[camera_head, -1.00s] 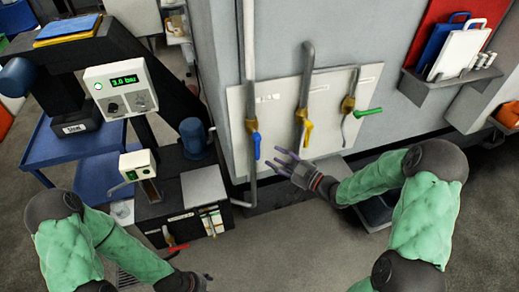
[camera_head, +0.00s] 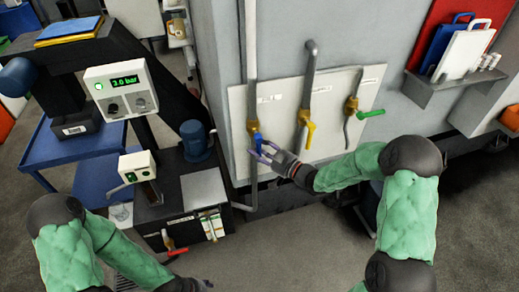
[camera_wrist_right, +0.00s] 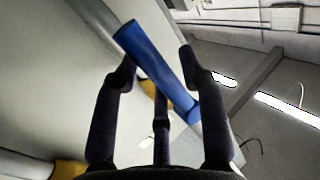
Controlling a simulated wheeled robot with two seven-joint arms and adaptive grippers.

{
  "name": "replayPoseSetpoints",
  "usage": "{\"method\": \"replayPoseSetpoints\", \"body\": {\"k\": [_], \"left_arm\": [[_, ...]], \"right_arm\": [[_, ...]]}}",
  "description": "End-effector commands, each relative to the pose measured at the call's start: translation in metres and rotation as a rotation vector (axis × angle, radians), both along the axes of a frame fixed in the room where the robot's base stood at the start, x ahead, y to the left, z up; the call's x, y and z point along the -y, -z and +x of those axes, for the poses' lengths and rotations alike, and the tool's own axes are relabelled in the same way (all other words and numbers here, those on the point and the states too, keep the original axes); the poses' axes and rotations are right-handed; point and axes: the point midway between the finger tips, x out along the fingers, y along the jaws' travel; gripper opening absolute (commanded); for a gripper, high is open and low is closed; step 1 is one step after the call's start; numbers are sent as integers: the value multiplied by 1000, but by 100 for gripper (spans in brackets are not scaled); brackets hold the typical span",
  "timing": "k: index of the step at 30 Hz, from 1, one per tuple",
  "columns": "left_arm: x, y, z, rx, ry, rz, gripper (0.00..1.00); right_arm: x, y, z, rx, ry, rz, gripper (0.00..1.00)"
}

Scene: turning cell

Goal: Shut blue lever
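The blue lever (camera_head: 257,140) hangs downward on the leftmost valve of the pale wall panel. My right gripper (camera_head: 265,152) is at the lever, its fingers pointing left toward it. In the right wrist view the blue lever (camera_wrist_right: 155,62) runs diagonally between the spread fingers of the right gripper (camera_wrist_right: 157,70). These fingers look open, with a gap beside the lever; whether any finger touches it I cannot tell. My left gripper (camera_head: 202,284) is at the bottom edge, mostly cut off, and its fingers are unclear.
A yellow lever (camera_head: 310,135) hangs on the middle valve and a green lever (camera_head: 371,113) points right on the right valve. A red-handled lever (camera_head: 177,251) is low on the black machine at left. A shelf (camera_head: 455,88) holds boards at upper right. Open floor lies in front.

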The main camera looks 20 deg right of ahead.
Motion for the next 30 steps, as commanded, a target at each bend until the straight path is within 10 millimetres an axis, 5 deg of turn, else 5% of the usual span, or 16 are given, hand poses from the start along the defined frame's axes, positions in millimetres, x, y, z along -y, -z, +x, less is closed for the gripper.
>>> {"method": "replayPoseSetpoints", "body": {"k": [1, 3, 17, 30], "left_arm": [[0, 0, 0, 0, 0, 0, 52], [0, 0, 0, 0, 0, 0, 52], [0, -4, 0, 0, 0, 0, 52], [0, -24, 0, 0, 0, 0, 52]], "right_arm": [[0, 0, 0, 0, 0, 0, 18], [0, 0, 0, 0, 0, 0, 0], [3, -1, 0, 1, 0, -60, 0], [21, -8, 0, 13, 0, -405, 0]]}}
